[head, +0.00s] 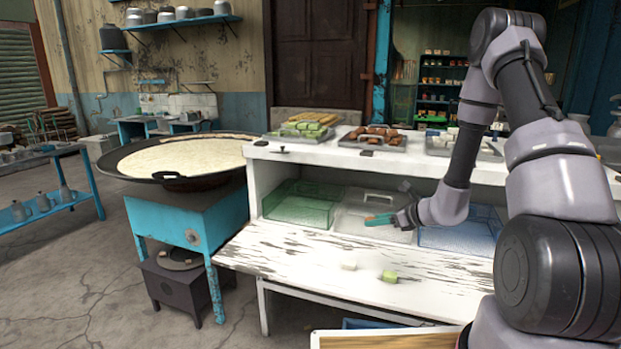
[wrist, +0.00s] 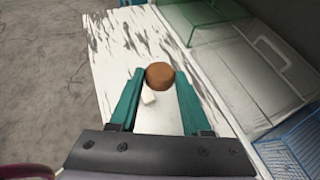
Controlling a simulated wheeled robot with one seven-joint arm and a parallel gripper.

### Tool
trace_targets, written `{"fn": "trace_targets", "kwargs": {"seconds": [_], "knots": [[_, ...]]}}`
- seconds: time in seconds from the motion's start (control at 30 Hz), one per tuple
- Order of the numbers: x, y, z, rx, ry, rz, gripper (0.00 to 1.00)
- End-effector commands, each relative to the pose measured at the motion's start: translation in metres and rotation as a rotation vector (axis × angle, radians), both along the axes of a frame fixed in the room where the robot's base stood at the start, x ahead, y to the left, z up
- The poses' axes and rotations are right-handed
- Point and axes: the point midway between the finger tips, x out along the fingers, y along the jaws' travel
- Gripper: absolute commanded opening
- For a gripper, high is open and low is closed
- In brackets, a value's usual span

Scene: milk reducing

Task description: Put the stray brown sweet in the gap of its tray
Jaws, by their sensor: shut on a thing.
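The brown sweet (wrist: 159,75) is round and sits between the teal fingertips of my gripper (wrist: 155,86) in the wrist view. My gripper is shut on it and holds it above the worn white lower shelf. In the head view my gripper (head: 380,219) is in front of the middle clear box, and the sweet cannot be made out there. A tray of brown sweets (head: 374,137) stands on the upper counter in the head view. Its gap is too small to tell from here.
A white sweet (head: 348,265) and a green sweet (head: 389,276) lie on the white lower shelf (head: 290,255). A green box (head: 300,208) and a blue box (head: 455,240) flank the clear box (head: 350,215). Trays of green-yellow sweets (head: 305,127) and white sweets (head: 440,145) flank the brown tray.

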Motion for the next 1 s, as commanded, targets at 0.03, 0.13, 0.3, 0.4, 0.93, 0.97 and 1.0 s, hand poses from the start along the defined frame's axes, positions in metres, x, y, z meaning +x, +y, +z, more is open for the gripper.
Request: {"fn": "trace_targets", "kwargs": {"seconds": [0.03,0.13,0.3,0.4,0.93,0.97,1.0], "knots": [[0.003,-0.020,0.012,-0.003,-0.003,-0.063,0.00],[0.006,-0.051,0.027,-0.001,-0.002,-0.167,0.00],[0.008,-0.078,0.042,-0.001,-0.002,-0.261,0.00],[0.012,-0.083,0.055,-0.008,-0.004,-0.288,0.00],[0.033,-0.082,0.167,-0.002,-0.001,-0.465,0.00],[0.033,-0.081,0.169,-0.002,-0.001,-0.467,0.00],[0.033,-0.081,0.169,-0.001,0.000,-0.469,0.00]]}}
